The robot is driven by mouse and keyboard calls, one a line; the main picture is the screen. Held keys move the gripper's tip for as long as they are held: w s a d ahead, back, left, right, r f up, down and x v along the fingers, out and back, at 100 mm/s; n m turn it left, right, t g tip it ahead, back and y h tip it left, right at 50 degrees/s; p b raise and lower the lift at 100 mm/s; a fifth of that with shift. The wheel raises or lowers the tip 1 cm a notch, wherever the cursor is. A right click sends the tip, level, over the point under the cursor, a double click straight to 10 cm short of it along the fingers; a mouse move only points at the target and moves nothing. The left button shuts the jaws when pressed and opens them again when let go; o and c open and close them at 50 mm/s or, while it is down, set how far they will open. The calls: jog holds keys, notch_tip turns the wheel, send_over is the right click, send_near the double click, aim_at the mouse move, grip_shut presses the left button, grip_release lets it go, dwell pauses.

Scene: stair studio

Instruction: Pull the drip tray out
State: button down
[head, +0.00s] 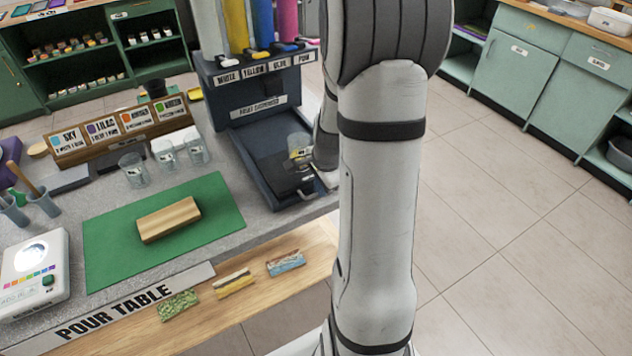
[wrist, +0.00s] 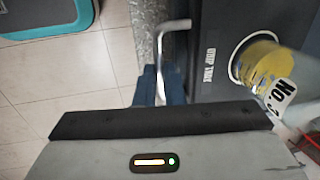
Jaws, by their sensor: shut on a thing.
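The dark drip tray (head: 284,176) sits low at the front of the paint dispenser (head: 252,85), at the right end of the table. In the wrist view its dark top (wrist: 225,28) and "DRIP TRAY" label show, with a bent metal handle (wrist: 174,24) at its edge. My gripper (wrist: 160,88) has its blue fingers shut on the handle's near end. A clear cup (head: 299,146) stands on the tray; the wrist view shows yellow inside it and a "No. 3" label.
A green mat (head: 105,235) with a wooden block (head: 168,219) lies on the table. Clear cups (head: 133,171) and a label rack (head: 118,128) stand left of the dispenser. Open tiled floor (head: 490,230) lies right of the table, with green cabinets (head: 515,55) beyond.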

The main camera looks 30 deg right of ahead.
jog(key=c, duration=1.5)
grip_release()
jog(key=r, duration=0.2)
jog(key=s+r, duration=0.1)
jog(key=r, duration=0.4)
jog(key=shift+s+r, duration=0.25)
jog(key=shift+r, duration=0.1)
jog(key=shift+r, duration=0.1)
notch_tip(320, 180, up, 7)
jog(key=p, duration=0.5)
jog(key=shift+p, duration=0.35)
jog(key=shift+d, duration=0.1)
